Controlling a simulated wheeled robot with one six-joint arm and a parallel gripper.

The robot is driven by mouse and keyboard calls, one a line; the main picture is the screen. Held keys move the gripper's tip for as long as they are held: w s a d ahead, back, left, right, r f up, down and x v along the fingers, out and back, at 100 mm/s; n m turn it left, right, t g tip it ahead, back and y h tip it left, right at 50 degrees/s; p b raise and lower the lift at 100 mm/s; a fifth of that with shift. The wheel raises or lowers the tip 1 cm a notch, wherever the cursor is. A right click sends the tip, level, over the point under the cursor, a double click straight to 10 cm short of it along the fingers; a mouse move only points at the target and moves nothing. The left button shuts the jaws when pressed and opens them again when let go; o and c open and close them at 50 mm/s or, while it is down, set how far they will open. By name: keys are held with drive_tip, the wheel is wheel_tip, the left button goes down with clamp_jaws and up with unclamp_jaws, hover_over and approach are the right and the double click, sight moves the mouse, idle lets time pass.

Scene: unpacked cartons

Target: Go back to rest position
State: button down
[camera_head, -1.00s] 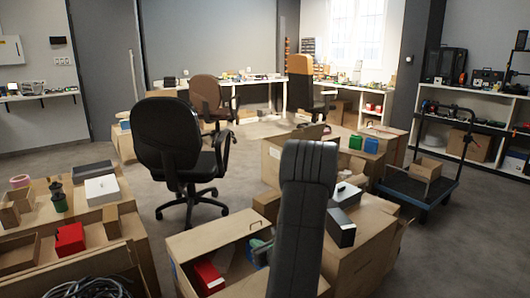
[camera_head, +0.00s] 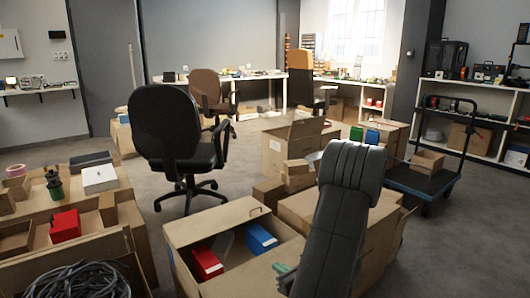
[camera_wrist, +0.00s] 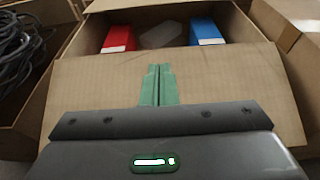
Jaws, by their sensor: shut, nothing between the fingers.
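My gripper (camera_wrist: 159,88) shows in the wrist view with its two green fingers together and nothing between them. It is in front of the flap of an open carton (camera_wrist: 75,85). Inside the carton are a red box (camera_wrist: 118,39), a grey item (camera_wrist: 160,35) and a blue box (camera_wrist: 206,31). In the head view my gripper (camera_head: 282,269) is a small green patch at the carton's right side, mostly hidden by my dark arm. The same red box (camera_head: 206,262) and blue box (camera_head: 260,238) lie in the carton there.
A carton with black cables (camera_head: 85,282) stands at the lower left. More cartons (camera_head: 300,141) stand behind my arm. A black office chair (camera_head: 170,125) and a blue platform trolley (camera_head: 425,180) stand farther back. Grey floor is free around the chair.

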drive_tip(key=shift+s+d+f+b, duration=0.15)
drive_tip(key=shift+f+b, duration=0.2)
drive_tip(key=shift+f, duration=0.25)
drive_tip(key=shift+s+d+f+b, duration=0.15)
drive_tip(key=shift+f+b, duration=0.2)
drive_tip(key=shift+f, duration=0.3)
drive_tip(key=shift+s+f+b, duration=0.15)
drive_tip(key=shift+f+b, duration=0.2)
drive_tip(key=shift+f, duration=0.25)
drive_tip(key=shift+s+r, duration=0.1)
